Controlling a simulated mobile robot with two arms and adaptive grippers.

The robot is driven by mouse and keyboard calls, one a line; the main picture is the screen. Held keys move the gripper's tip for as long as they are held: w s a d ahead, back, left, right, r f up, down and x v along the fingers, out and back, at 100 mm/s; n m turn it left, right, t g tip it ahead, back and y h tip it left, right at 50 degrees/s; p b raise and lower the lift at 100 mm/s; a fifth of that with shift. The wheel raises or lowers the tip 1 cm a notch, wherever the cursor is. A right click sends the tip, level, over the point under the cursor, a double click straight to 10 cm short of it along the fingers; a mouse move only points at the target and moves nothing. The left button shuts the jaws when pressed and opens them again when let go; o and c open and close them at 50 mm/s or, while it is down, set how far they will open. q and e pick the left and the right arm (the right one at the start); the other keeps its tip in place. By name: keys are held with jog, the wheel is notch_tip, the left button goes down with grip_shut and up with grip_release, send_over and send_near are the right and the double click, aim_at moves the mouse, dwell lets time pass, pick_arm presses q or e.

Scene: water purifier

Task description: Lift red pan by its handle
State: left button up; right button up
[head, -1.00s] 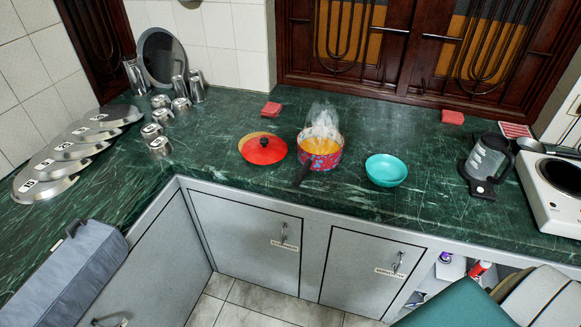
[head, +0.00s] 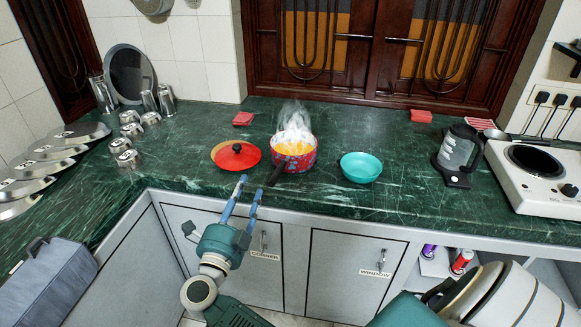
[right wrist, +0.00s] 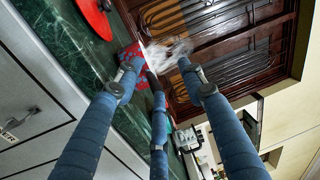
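The red patterned pan (head: 306,162) stands on the green marble counter with orange contents and white steam rising from it. Its dark handle (head: 276,176) points toward the front edge of the counter. My right gripper (head: 250,184) is just left of the handle and lower in the head view, with its fingers spread. In the right wrist view the gripper (right wrist: 160,77) is open, and the pan (right wrist: 134,54) is partly hidden behind the fingers. Contact with the handle cannot be made out. My left gripper is not in view.
A red lid (head: 225,154) lies left of the pan and a turquoise bowl (head: 360,167) stands to its right. A kettle (head: 457,155) and a white stove (head: 540,190) are farther right. Metal cups (head: 130,130) stand at the left. Cabinet doors (head: 345,270) are below the counter edge.

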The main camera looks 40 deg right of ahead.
aim_at(274, 175)
jog(key=d+m+g, duration=0.4)
jog(key=d+m, duration=0.1)
jog(key=shift+s+d+f+y, duration=0.2)
jog(key=shift+s+y, duration=0.2)
jog(key=shift+f+p+x, duration=0.15)
jog(key=shift+p+x, duration=0.25)
jog(key=shift+x, duration=1.1)
jog(key=shift+f+p+x, duration=0.2)
jog(key=shift+p+x, duration=0.15)
jog(key=shift+x, duration=1.15)
jog(key=shift+a, duration=0.1)
jog(key=shift+c, duration=0.7)
grip_shut()
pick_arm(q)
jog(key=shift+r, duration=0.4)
pick_arm(e)
jog(key=shift+r, duration=0.2)
